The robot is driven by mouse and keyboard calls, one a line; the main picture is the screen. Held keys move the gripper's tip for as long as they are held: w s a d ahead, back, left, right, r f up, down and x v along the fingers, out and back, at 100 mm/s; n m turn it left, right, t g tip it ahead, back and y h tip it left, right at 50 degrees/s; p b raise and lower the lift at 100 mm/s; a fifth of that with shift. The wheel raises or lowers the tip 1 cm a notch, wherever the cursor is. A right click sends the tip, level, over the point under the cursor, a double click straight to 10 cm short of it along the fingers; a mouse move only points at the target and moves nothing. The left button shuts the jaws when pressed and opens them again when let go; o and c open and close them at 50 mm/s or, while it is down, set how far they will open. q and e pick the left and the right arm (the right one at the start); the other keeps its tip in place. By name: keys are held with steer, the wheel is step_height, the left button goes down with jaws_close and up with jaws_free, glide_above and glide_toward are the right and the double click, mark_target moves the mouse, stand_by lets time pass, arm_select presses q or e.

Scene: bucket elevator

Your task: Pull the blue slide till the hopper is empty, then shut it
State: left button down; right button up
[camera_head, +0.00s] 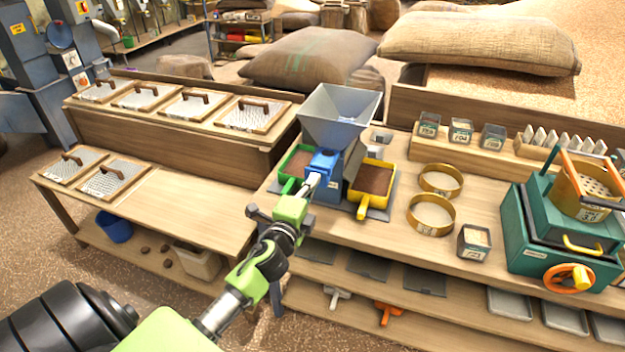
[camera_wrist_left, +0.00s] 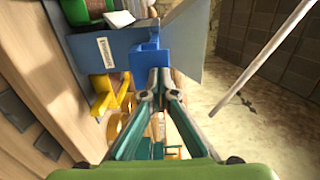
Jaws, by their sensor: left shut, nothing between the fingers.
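The grey hopper (camera_head: 339,112) stands on the bench with its open mouth up. Its visible inner walls are bare grey; I cannot see its bottom outlet. The blue slide (camera_head: 323,161) is below it, on the near side. It also shows in the left wrist view (camera_wrist_left: 147,57), just beyond my fingertips. My left gripper (camera_head: 311,184) is shut and empty, right at the near side of the slide; in the wrist view its fingertips (camera_wrist_left: 159,80) meet. I cannot tell whether they touch the slide. My right gripper is not in view.
A green tray (camera_head: 286,184) and a yellow tray (camera_head: 362,199) flank the hopper, both with brown material in them. Brass sieve rings (camera_head: 431,226) and a green machine (camera_head: 560,248) stand to the right.

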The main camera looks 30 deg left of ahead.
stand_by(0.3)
arm_select(q)
steer(key=x, duration=0.5)
steer(key=shift+a+b, duration=0.1)
steer(key=shift+b, duration=0.2)
steer(key=shift+r, duration=0.2)
